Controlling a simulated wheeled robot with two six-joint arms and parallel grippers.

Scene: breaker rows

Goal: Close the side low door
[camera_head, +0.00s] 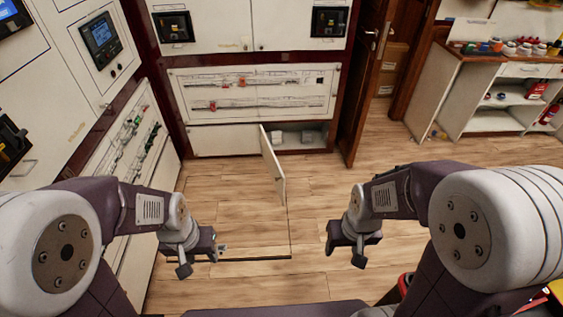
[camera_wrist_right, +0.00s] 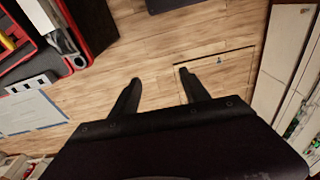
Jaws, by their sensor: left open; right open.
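The low door (camera_head: 272,163) is a white panel at the bottom of the far cabinet wall. It stands swung open into the room, hinged at its left side as far as I can tell. Behind it the low compartment (camera_head: 301,138) is open, with pale box-like items inside. My left gripper (camera_head: 203,258) is open and empty above the floor, left of and nearer than the door. My right gripper (camera_head: 347,254) is open and empty, right of and nearer than the door. In the right wrist view its two fingers (camera_wrist_right: 160,92) are spread above bare floor. Neither gripper touches the door.
A brown wooden door (camera_head: 362,85) stands ajar right of the compartment. A white shelf unit (camera_head: 480,95) with bottles stands at the far right. Breaker panels (camera_head: 125,135) line the left wall. The wooden floor (camera_head: 310,205) between my arms and the cabinet is clear.

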